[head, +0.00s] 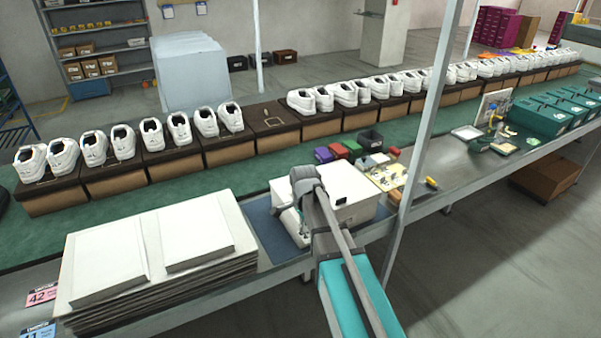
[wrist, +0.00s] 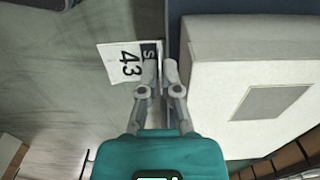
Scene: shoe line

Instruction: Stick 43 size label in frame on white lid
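The 43 size label (wrist: 124,63), white with black print and a dark end strip, lies at the fingertips of my gripper (wrist: 160,68) in the wrist view. The fingers are close together at its right edge and appear shut on it. The white lid (wrist: 220,68) is to the right of the gripper, with a grey rectangular frame (wrist: 272,101) on it. In the head view my gripper (head: 287,218) is low at the left side of the white-lidded box (head: 345,188); its fingertips and the label are hard to make out there.
A blue mat (head: 268,225) lies under the box. A stack of white lids or boxes (head: 115,255) stands at left, with a pink 42 label (head: 42,295) at the edge. Coloured bins (head: 340,151) and tools lie behind the box. White shoes line the green conveyor (head: 235,182). A grey post rises at right.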

